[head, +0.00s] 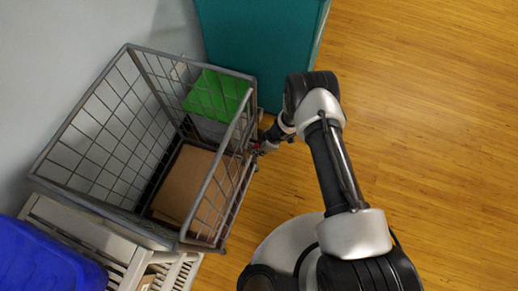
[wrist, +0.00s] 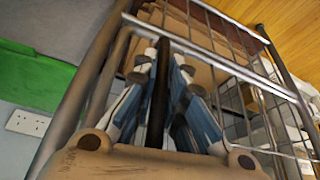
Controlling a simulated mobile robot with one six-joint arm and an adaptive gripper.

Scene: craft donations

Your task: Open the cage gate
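The grey wire cage (head: 128,48) stands against the wall at the left in the head view. Its gate (head: 228,180) is the mesh side facing my arm, and it looks in line with the cage's frame. My gripper (head: 262,148) is at the gate's side, near its far end. In the wrist view, my gripper's fingers (wrist: 164,62) lie close on both sides of a dark upright bar (wrist: 157,105) of the gate and appear shut on it. Their exact contact is hard to see. The mesh (wrist: 235,65) shows behind.
A teal cabinet (head: 262,45) stands just beyond the cage. A blue bin (head: 45,262) and white slatted crates (head: 90,235) lie on the near side. The wooden floor at right is clear.

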